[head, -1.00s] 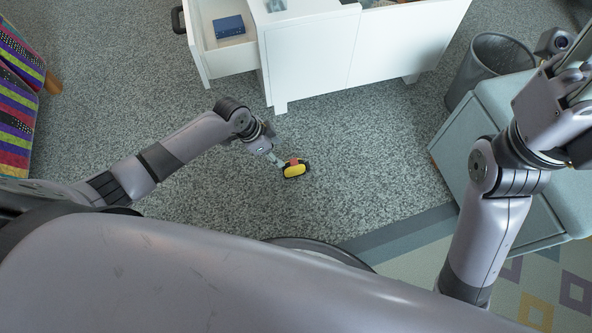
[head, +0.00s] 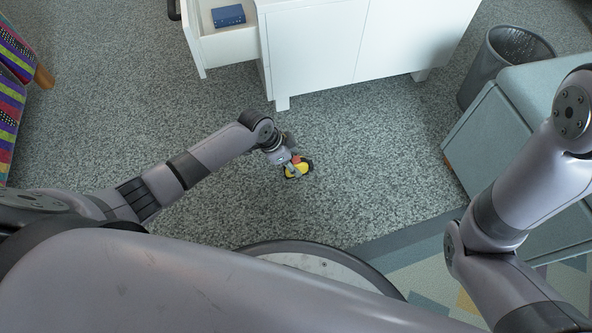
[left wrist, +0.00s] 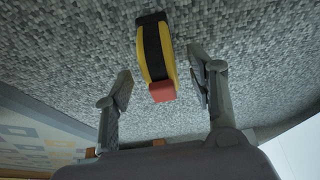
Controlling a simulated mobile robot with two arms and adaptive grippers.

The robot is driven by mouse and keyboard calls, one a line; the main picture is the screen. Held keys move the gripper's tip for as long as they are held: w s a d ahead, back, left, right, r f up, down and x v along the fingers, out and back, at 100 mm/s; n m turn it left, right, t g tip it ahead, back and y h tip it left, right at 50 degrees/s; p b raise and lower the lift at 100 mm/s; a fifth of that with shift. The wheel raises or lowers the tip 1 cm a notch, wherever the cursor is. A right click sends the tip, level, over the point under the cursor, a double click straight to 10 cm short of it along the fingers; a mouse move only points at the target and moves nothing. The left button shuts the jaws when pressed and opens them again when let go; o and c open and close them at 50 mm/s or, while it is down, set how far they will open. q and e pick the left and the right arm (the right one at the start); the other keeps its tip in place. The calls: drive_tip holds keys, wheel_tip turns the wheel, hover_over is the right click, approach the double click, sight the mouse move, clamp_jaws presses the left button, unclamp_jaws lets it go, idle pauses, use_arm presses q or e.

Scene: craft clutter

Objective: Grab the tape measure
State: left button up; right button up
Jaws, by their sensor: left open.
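The tape measure (head: 303,170) lies on the grey speckled carpet in the head view. It is yellow and black with a red part. My left gripper (head: 290,168) is right at it and hides some of it. In the left wrist view, the tape measure (left wrist: 156,45) shows its yellow body, black band and red end. My left gripper (left wrist: 162,80) is open there, one finger on each side of the red end, with gaps on both sides. Most of the body lies beyond the fingertips. My right arm is at the right of the head view, its gripper out of frame.
A white cabinet (head: 318,50) with an open drawer (head: 228,48) holding a blue box (head: 228,15) stands beyond. A mesh bin (head: 490,65) and a blue-grey cabinet (head: 495,140) are at the right. A striped seat (head: 12,90) is at the left. Carpet around the tape measure is clear.

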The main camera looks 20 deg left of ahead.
use_arm(q)
drive_tip(key=shift+b+x, duration=0.9)
drive_tip(key=shift+x, duration=0.6)
drive_tip(key=shift+c, duration=0.3)
clamp_jaws()
